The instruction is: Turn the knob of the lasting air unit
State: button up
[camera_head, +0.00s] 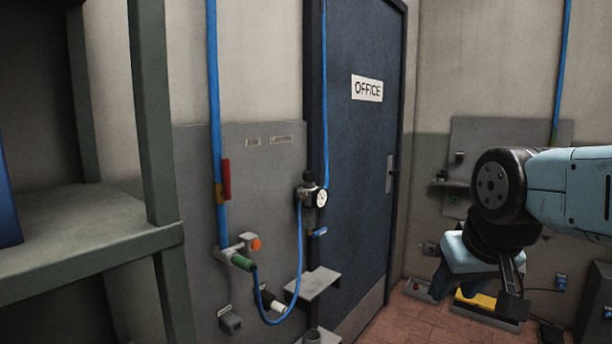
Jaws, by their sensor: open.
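The air unit is on a grey wall panel (270,165) left of the blue office door. Its label is too small to read surely. A regulator with a dark knob (309,178) on top and a round white gauge (321,198) sits at the panel's right edge, by the door frame. Blue hose runs from it down to a green coupling (242,261). My gripper (480,292) hangs at the lower right, pointing down, open, well right of the regulator and apart from it. Its fingers are partly hard to make out against the floor.
A green-grey shelf rack (160,120) stands close at the left. A small grey shelf (312,283) juts out below the regulator. The office door (360,150) is shut. Another wall panel (480,140) is behind my arm. A yellow item (474,299) lies low behind my gripper.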

aim_at(309, 176)
jog(key=u, duration=0.05)
jog(key=i, duration=1)
jog(key=z, duration=0.05)
